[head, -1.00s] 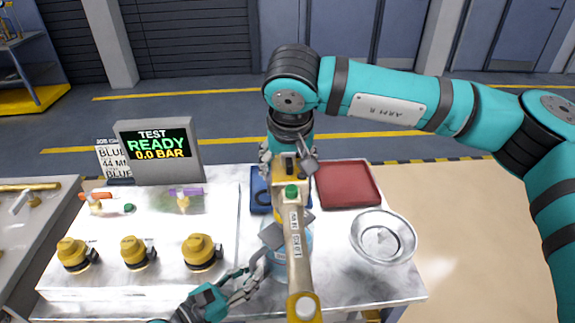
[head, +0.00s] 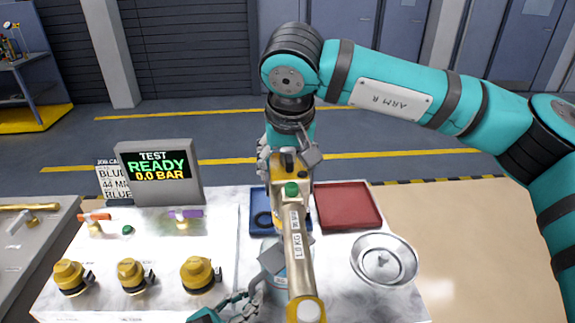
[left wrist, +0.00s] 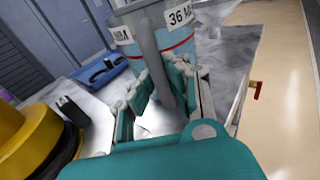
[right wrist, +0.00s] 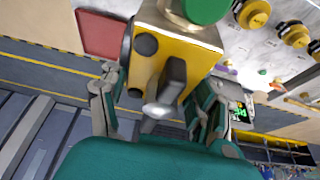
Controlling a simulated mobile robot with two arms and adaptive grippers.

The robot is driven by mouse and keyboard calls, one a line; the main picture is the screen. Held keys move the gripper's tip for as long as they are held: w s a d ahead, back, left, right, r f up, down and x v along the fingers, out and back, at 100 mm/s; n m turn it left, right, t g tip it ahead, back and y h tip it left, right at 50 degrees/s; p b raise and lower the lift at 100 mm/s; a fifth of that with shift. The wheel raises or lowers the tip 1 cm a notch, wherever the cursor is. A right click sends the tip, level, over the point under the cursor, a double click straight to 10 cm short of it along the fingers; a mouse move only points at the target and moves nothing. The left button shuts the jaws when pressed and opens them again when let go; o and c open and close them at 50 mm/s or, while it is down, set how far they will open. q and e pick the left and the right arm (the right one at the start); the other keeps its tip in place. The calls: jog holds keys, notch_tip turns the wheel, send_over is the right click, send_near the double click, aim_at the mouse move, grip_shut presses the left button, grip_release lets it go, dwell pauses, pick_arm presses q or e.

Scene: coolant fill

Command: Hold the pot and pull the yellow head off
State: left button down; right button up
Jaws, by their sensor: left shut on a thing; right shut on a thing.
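The yellow head (head: 287,163) has a green knob and a long labelled beam ending in a yellow block with a white cap. My right gripper (right wrist: 158,112) is shut on the yellow head, which fills the right wrist view (right wrist: 172,55). The pot (left wrist: 178,42) is a pale, translucent vessel with a red line and a "36 M" label. My left gripper (left wrist: 165,95) is shut on the pot's grey handle (left wrist: 150,50). In the head view the beam covers much of the pot (head: 272,246). The pot's rim is hidden, so I cannot tell whether pot and head still touch.
A blue tray (head: 257,205) with a dark ring and a red tray (head: 348,206) lie behind the pot. A metal dish (head: 384,260) stands at right. The test panel with yellow knobs (head: 200,274) and a READY screen (head: 157,168) is at left.

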jog(key=shift+r, duration=2)
pick_arm(q)
jog(key=c, duration=1.3)
grip_release()
jog(key=shift+o, duration=0.2)
jog(key=v, duration=1.2)
